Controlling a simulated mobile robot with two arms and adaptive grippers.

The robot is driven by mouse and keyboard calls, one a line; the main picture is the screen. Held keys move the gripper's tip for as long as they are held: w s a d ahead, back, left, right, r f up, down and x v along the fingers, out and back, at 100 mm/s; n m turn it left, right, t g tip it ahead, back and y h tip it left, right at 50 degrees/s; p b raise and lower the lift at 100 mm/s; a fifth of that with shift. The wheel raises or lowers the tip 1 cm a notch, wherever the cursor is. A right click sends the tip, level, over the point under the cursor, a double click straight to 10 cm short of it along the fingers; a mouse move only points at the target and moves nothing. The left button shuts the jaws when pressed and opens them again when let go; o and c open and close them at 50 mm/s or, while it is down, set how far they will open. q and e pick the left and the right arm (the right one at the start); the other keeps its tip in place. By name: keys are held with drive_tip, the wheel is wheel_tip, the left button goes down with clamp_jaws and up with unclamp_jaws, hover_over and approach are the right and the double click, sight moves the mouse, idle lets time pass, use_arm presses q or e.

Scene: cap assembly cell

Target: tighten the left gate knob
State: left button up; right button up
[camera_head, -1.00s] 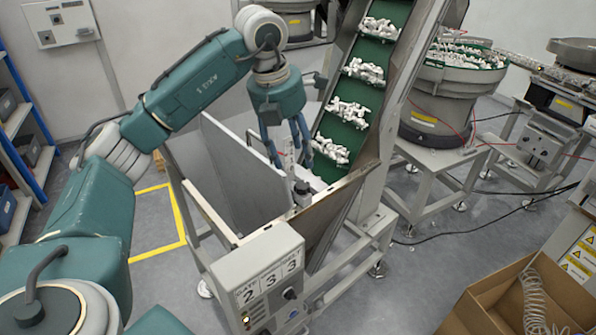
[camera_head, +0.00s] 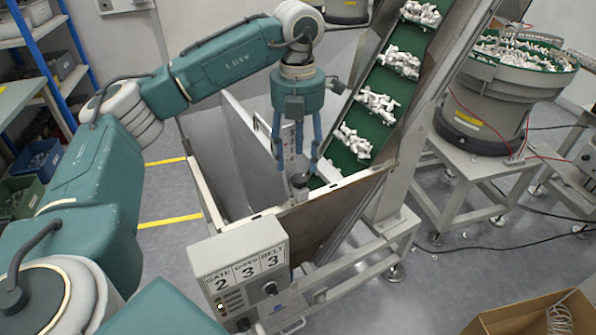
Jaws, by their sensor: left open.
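My left gripper (camera_head: 297,162) points down above the front rim of the grey hopper (camera_head: 322,210), with its blue fingers spread open. A small dark knob (camera_head: 299,184) stands on a fitting at this rim, just below and between the fingertips. The fingers look empty, and I cannot tell whether they touch the fitting. A pale upright bar with markings (camera_head: 299,140) shows between the fingers. A second hopper knob is not clearly visible. My right gripper is out of view.
A control box (camera_head: 240,272) labelled gate and belt, with a dark dial (camera_head: 270,288), is mounted at the hopper's front. A green cleated conveyor (camera_head: 380,85) carrying white parts rises close right of the gripper. A cardboard box (camera_head: 515,322) stands lower right.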

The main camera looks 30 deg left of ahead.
sight(299, 178)
use_arm(q)
wheel_tip(299, 178, down, 4)
drive_tip(key=shift+w+d+f+p, duration=0.1)
drive_tip(key=shift+f+p, duration=0.05)
drive_tip(key=shift+p, duration=0.25)
drive_tip(key=shift+f, duration=0.75)
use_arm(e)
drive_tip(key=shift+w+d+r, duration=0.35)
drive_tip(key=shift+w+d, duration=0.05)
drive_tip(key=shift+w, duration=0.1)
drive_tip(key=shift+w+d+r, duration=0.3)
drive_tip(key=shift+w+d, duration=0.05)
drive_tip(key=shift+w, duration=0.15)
use_arm(q)
drive_tip(key=c, duration=1.1)
drive_tip(key=shift+f, duration=0.1)
drive_tip(key=shift+c, duration=0.2)
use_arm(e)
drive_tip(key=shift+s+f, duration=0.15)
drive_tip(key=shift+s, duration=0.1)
